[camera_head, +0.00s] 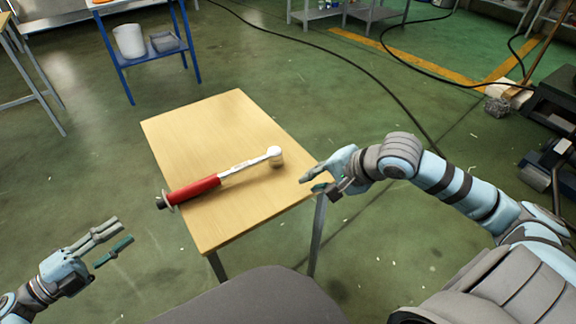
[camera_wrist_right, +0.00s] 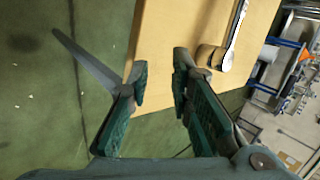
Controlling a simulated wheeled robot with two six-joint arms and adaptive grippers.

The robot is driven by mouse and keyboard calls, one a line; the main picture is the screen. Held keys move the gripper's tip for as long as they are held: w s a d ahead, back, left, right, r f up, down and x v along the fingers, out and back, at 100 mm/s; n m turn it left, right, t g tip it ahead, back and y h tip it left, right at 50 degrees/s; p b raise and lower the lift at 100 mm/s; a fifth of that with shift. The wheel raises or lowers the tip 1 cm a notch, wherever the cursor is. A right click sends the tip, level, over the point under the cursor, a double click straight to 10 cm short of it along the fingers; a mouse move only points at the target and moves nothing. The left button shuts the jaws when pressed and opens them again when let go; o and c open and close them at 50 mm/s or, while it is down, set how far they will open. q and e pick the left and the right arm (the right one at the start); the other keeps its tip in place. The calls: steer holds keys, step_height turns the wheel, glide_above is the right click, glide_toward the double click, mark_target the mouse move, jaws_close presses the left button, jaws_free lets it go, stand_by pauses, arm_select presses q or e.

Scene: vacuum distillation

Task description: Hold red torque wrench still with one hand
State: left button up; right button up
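The red torque wrench (camera_head: 198,190) lies across the wooden table (camera_head: 208,122). Its red handle reaches the table's left edge and its silver head (camera_head: 274,154) is to the right. In the right wrist view the silver shaft and head (camera_wrist_right: 233,38) show at the top, and the red handle is out of view. My right gripper (camera_head: 312,182) is open and empty at the table's right edge, apart from the wrench head. It also shows open in the right wrist view (camera_wrist_right: 160,88). My left gripper (camera_head: 126,232) is open and empty, left of the table and away from the wrench.
A blue shelf cart (camera_head: 120,62) with a white bucket (camera_head: 129,41) stands behind at the left. Black cables (camera_head: 350,66) run over the green floor. Dark equipment (camera_head: 555,110) stands at the far right. The rest of the tabletop is clear.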

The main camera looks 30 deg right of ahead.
mark_target(240, 170)
steer(key=w+a+r+t+y, duration=0.2)
steer(key=w+a+r+y, duration=0.15)
steer(key=a+r, duration=0.25)
steer(key=x, duration=1.4)
steer(key=shift+s+a, duration=0.25)
steer(key=shift+c, duration=0.6)
steer(key=shift+t, duration=0.3)
jaws_close()
